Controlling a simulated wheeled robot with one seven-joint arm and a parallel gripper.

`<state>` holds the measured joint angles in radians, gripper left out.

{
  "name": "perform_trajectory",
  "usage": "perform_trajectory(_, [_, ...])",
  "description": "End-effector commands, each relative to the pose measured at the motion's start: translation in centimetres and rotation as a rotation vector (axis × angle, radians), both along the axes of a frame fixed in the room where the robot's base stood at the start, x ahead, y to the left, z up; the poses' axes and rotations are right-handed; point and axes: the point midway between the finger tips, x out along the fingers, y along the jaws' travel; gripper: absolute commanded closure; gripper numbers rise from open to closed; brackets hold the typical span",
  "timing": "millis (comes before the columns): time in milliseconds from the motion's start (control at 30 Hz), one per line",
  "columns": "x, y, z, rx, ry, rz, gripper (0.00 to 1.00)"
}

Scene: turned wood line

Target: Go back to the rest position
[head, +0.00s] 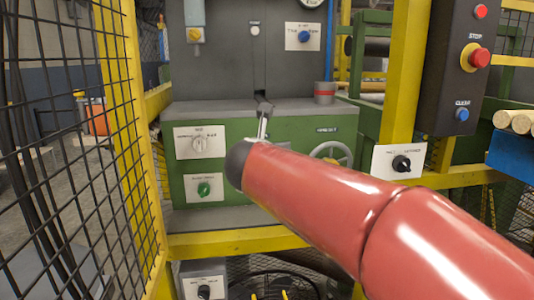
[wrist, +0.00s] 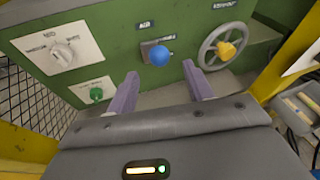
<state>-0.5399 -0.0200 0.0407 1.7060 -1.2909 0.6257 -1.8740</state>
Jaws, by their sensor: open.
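My gripper (wrist: 160,74) is open, with its two purple fingers apart and nothing between them. It faces a green machine panel (wrist: 110,35). A blue ball knob (wrist: 160,56) on the panel shows just beyond and between the fingertips; I cannot tell the exact gap, but no finger visibly touches it. In the head view, my red arm reaches from the lower right to the front of the green machine (head: 260,140), and the gripper's fingers are hidden behind it.
The panel has a white dial (wrist: 65,52), a green knob (wrist: 96,94) and a handwheel (wrist: 226,45). A yellow post (head: 405,70) and a box with a red stop button (head: 480,57) stand at right. Wire mesh (head: 70,150) and a yellow frame close the left.

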Motion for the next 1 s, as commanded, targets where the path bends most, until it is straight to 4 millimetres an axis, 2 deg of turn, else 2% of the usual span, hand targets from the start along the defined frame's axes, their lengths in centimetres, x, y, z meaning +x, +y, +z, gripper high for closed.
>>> perform_trajectory(133, [-0.2, -0.8, -0.2, 0.038, 0.010, -0.023, 0.48])
perform_trajectory(167, [-0.5, -1.4, -0.4, 0.071, 0.018, -0.042, 0.48])
perform_trajectory(267, [-2.1, -5.1, -1.7, 0.281, 0.062, -0.164, 0.48])
perform_trajectory(367, [-5.4, -10.4, -4.3, 0.633, 0.118, -0.384, 0.48])
perform_trajectory(433, [-8.6, -14.0, -6.7, 0.922, 0.142, -0.580, 0.48])
perform_trajectory(500, [-12.1, -16.9, -9.3, 1.210, 0.147, -0.786, 0.48])
perform_trajectory(600, [-17.3, -19.6, -13.1, 1.608, 0.121, -1.097, 0.48])
perform_trajectory(700, [-22.2, -20.8, -16.7, 1.964, 0.060, -1.404, 0.48])
perform_trajectory(800, [-25.9, -20.9, -19.5, 2.238, -0.017, -1.669, 0.48])
perform_trajectory(933, [-28.8, -20.4, -21.7, 2.456, -0.104, -1.905, 0.48])
perform_trajectory(967, [-29.2, -20.3, -22.1, -2.463, 0.116, 1.924, 0.48])
perform_trajectory(1000, [-29.5, -20.1, -22.3, -2.424, 0.126, 1.903, 0.48])
